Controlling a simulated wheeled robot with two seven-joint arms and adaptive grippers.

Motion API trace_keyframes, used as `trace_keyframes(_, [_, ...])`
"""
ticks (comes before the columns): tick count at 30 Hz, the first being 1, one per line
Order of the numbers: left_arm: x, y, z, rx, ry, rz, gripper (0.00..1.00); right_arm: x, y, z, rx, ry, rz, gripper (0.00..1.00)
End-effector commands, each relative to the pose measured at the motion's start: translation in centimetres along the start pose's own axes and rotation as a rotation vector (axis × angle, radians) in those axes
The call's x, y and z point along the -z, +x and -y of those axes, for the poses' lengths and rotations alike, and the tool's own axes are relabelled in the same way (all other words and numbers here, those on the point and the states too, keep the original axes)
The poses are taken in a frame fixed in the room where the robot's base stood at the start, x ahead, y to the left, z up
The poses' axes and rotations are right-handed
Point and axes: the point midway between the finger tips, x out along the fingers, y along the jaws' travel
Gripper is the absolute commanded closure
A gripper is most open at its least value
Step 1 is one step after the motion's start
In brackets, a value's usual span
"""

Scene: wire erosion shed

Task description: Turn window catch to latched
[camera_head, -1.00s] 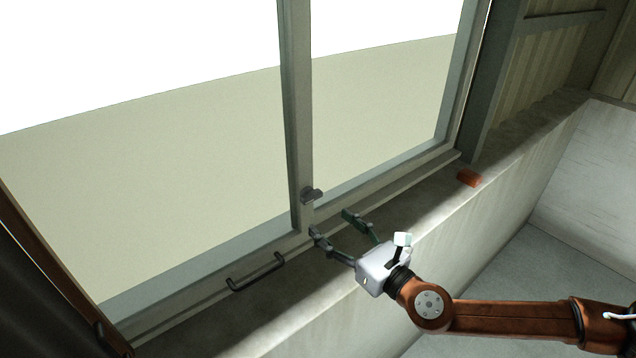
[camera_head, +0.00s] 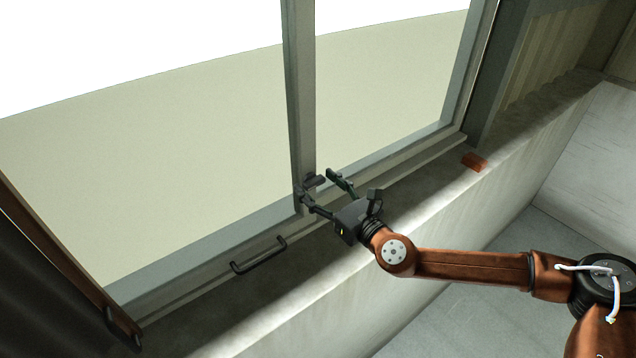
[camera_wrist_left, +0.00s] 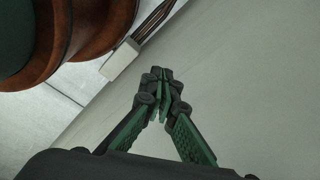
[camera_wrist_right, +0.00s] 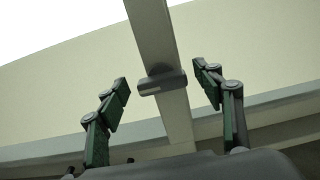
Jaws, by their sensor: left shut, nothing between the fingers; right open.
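The window catch (camera_head: 315,180) is a small dark grey lever on the upright meeting bar of the window. In the right wrist view the catch (camera_wrist_right: 162,83) lies across the pale bar, between the fingers in the picture. My right gripper (camera_head: 325,183) is open at the catch, one finger to each side; I cannot tell whether it touches. The right gripper's fingers (camera_wrist_right: 164,88) are wide apart with nothing gripped. My left gripper (camera_wrist_left: 163,88) is shut and empty in the left wrist view, near a pale wall surface, and is out of the head view.
A black pull handle (camera_head: 258,256) sits on the lower window frame, left of the catch. A red-brown block (camera_head: 474,161) lies on the concrete sill (camera_head: 420,195) to the right. A dark curtain (camera_head: 40,290) hangs at the lower left.

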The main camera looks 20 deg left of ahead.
Motion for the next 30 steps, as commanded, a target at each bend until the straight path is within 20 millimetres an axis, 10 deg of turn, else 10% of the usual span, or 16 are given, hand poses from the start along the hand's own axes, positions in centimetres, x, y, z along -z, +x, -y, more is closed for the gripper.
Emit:
trace_keyframes(22, [-1.2,0.0,-0.7,-0.007,-0.003,0.014,1.0,0.0,-0.1,0.1,0.002,0.0,0.0,0.8])
trace_keyframes(30, [-1.1,0.2,-0.6,-0.006,-0.002,0.013,1.0,0.1,-0.1,0.1,0.003,0.029,-0.001,0.81])
